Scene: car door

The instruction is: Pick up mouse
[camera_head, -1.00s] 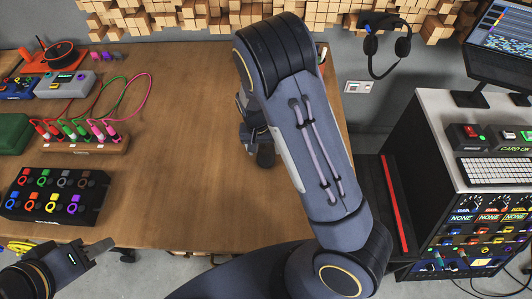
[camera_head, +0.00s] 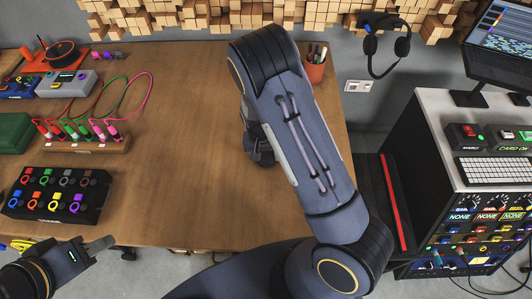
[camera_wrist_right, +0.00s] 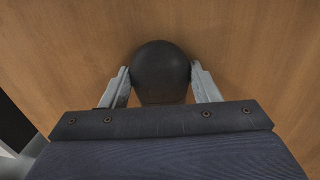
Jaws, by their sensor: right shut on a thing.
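The mouse (camera_wrist_right: 161,70) is a dark, rounded object between the fingers of my right gripper (camera_wrist_right: 161,83) in the right wrist view, with the wooden table top behind it. The fingers are shut on its two sides. In the head view my right arm covers most of that spot; only a dark part of my right gripper (camera_head: 262,152) shows beside the arm, and the mouse cannot be made out clearly there. I cannot tell whether it is lifted off the table. My left gripper (camera_head: 108,250) is at the lower left, in front of the table edge; its finger opening is unclear.
The wooden table (camera_head: 185,120) is bare in the middle. A black box with coloured knobs (camera_head: 58,193), a cable block (camera_head: 85,144) and a green case (camera_head: 14,132) stand at left. A pen cup (camera_head: 316,68) stands at the back right. A rack (camera_head: 470,190) stands beyond the table.

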